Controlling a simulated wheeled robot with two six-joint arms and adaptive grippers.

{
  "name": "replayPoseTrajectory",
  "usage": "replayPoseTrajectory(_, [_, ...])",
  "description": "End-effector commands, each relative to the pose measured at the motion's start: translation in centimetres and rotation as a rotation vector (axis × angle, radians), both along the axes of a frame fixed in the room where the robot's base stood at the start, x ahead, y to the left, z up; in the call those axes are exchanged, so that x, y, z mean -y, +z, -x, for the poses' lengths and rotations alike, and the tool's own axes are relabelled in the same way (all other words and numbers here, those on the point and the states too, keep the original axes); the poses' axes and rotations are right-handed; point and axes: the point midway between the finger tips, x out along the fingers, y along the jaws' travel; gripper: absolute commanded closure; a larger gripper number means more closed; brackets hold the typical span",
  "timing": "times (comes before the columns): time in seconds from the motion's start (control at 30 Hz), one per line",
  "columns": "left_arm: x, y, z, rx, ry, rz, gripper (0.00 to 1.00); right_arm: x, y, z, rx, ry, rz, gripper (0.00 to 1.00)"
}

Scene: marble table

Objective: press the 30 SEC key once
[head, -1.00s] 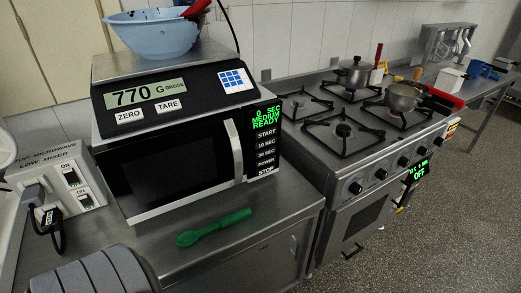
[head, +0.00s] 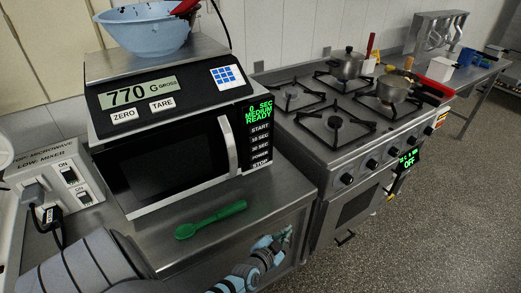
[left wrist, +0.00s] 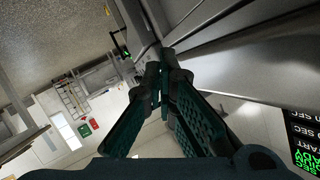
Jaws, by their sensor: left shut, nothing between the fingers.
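The 30 SEC key (head: 261,148) is on the black panel at the right of the microwave (head: 165,160), below START and 10 SEC and above POWER and STOP. The green display (head: 259,112) reads 0 SEC, MEDIUM, READY. My left gripper (head: 286,234) is in front of the counter edge, below and right of the keys and apart from them. In the left wrist view its fingers (left wrist: 160,68) are shut and empty. The panel shows there turned and partly cut off at the right edge (left wrist: 302,135). My right gripper is not in view.
A scale (head: 160,95) with a blue bowl (head: 145,32) sits on the microwave. A green spoon (head: 211,219) lies on the steel counter before it. A stove (head: 340,120) with pots stands to the right. A switch box (head: 60,180) is at the left.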

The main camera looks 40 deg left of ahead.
Motion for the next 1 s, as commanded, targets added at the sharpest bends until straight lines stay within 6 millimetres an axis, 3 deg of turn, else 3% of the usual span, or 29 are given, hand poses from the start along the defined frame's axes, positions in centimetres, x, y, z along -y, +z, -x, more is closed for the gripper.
replayPoseTrajectory(0.03, [-0.6,3.2,-1.7,0.073,0.015,-0.033,1.00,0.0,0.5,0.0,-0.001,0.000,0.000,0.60])
replayPoseTrajectory(0.2, [-4.2,12.5,-5.9,0.298,0.154,-0.186,1.00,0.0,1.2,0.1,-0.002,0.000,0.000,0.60])
replayPoseTrajectory(0.3, [-6.3,16.3,-6.8,0.370,0.250,-0.259,1.00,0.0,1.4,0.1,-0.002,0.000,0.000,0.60])
replayPoseTrajectory(0.4, [-7.6,18.5,-7.1,0.403,0.316,-0.303,1.00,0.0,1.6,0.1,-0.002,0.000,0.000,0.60])
replayPoseTrajectory(0.87, [-8.3,19.0,-7.2,0.411,0.344,-0.322,1.00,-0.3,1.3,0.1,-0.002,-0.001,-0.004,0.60])
replayPoseTrajectory(1.0, [-9.4,18.9,-7.6,0.411,0.342,-0.324,1.00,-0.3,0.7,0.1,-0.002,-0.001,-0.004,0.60])
